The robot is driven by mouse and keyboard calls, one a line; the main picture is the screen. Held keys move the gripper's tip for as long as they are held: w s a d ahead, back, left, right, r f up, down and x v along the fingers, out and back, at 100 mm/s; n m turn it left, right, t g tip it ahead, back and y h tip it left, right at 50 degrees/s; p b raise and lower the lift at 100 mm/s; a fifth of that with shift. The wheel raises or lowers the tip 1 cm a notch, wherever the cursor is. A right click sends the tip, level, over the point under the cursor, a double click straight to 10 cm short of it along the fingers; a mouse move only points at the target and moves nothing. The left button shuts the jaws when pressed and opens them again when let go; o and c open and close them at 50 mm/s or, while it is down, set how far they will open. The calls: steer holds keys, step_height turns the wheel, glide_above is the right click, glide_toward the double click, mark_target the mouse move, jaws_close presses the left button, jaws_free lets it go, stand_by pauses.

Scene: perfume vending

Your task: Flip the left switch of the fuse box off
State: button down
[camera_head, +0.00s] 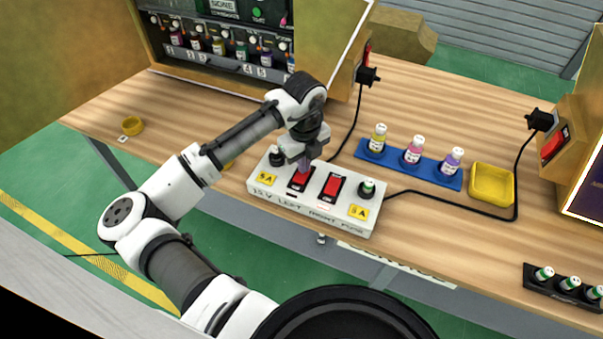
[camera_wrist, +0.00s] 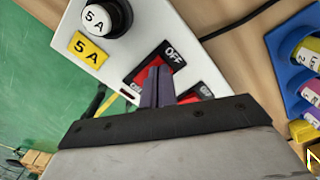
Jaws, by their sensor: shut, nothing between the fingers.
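The white fuse box (camera_head: 315,213) lies on the wooden table, with a left red switch (camera_head: 299,181) and a right red switch (camera_head: 332,186). My gripper (camera_head: 305,170) points down at the left switch, its fingers shut and empty. In the wrist view the shut fingertips (camera_wrist: 157,72) are over the left red switch (camera_wrist: 144,67), below its "OFF" label, and cover part of it. I cannot tell whether they touch it or which way the switch is tipped. The fuse box also shows in the wrist view (camera_wrist: 150,22), with the right switch (camera_wrist: 197,93) partly hidden behind my gripper.
A blue rack (camera_head: 378,155) with three bottles and a yellow tray (camera_head: 491,185) stand to the right. Black cables run from the box to plugs. A vending cabinet (camera_head: 228,66) stands behind. A black holder (camera_head: 558,286) with green-topped fuses is at the front right.

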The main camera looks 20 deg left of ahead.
steer(key=shift+r+p, duration=2.75)
steer(key=shift+r, duration=0.75)
